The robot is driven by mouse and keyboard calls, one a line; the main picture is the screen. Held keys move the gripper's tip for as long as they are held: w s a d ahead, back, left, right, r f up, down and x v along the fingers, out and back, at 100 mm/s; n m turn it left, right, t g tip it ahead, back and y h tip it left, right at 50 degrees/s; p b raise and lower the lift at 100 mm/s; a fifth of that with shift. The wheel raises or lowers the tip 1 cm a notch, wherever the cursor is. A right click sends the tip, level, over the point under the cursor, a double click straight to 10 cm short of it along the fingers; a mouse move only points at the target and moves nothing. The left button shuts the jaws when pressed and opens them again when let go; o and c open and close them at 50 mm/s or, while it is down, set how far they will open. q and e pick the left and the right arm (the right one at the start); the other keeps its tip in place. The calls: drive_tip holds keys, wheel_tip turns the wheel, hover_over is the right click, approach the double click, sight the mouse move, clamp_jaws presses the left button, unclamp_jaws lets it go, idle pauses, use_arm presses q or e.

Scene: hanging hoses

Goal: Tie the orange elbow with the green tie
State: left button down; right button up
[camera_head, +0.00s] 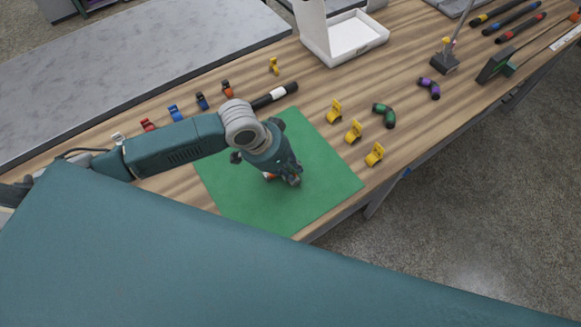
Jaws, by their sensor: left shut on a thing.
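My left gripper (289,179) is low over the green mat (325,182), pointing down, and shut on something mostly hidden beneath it. A small orange and white bit (269,176) shows at the left side of the fingers. It looks like part of the orange elbow, but its shape cannot be made out. I cannot pick out a green tie. A dark green elbow-shaped piece (384,115) lies on the wooden table, right of the mat. My right gripper is not in view.
Several yellow clamps (354,132) stand right of the mat, with a purple elbow (429,88) beyond. Small coloured clips (175,113) line the table's back edge. A white box (345,38) stands farther back.

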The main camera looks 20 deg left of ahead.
use_arm(q)
drive_tip(key=shift+s+a+f, duration=0.1)
drive_tip(key=shift+s+f, duration=0.25)
drive_tip(key=shift+f, duration=0.2)
drive_tip(key=shift+s+f, duration=0.15)
drive_tip(key=shift+f, duration=0.05)
drive_tip(key=shift+s+f, duration=0.1)
drive_tip(key=shift+s+f+b, duration=0.1)
drive_tip(key=shift+f+b, duration=0.25)
drive_tip(key=shift+b, duration=0.1)
drive_tip(key=c, duration=1.5)
unclamp_jaws()
drive_tip(key=shift+w+f, duration=0.25)
drive_tip(key=shift+w, duration=0.2)
drive_tip(key=shift+s+r, duration=0.1)
drive_tip(key=shift+r, duration=0.05)
